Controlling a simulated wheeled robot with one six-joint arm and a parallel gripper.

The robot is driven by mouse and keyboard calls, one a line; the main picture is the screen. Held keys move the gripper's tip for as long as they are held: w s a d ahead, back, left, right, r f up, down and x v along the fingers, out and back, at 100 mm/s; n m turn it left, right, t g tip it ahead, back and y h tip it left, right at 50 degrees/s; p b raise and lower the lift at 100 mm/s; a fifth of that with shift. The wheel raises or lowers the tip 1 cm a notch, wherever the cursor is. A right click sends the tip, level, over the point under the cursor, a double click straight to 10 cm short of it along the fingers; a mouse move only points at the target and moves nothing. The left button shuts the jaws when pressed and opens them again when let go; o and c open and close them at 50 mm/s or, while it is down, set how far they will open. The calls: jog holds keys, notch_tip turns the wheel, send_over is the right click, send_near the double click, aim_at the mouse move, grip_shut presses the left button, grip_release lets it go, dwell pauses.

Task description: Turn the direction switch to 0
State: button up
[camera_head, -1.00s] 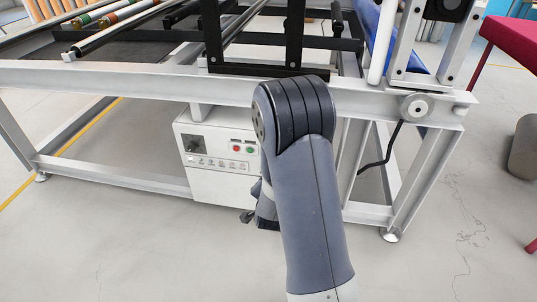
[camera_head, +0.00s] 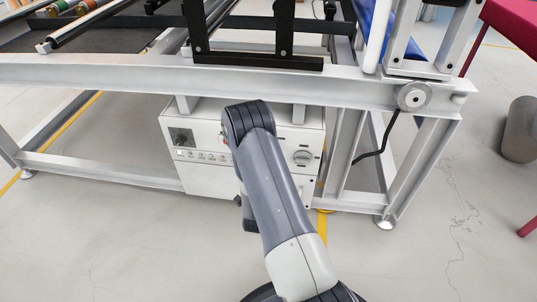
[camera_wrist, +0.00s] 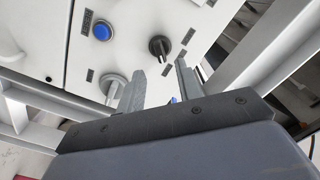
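A white control box (camera_head: 210,180) stands under the frame. In the wrist view its panel (camera_wrist: 200,20) shows a black rotary switch (camera_wrist: 159,46), a grey round knob (camera_wrist: 113,84) and a blue push button (camera_wrist: 102,31). The black switch lies just beyond the gap between the fingertips, apparently untouched. In the head view my arm hides the middle of the box, and the gripper fingers are not visible.
A grey metal frame (camera_head: 120,80) runs above the box, with a leg (camera_head: 345,160) to its right. A black cable (camera_head: 375,153) hangs near that leg. A dark red table (camera_head: 495,35) and a grey cylinder (camera_head: 520,130) stand at the right. The floor in front is clear.

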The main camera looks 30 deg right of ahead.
jog(key=x, duration=0.6)
jog(key=shift+w+d+b, duration=0.2)
jog(key=shift+b, duration=0.15)
grip_shut()
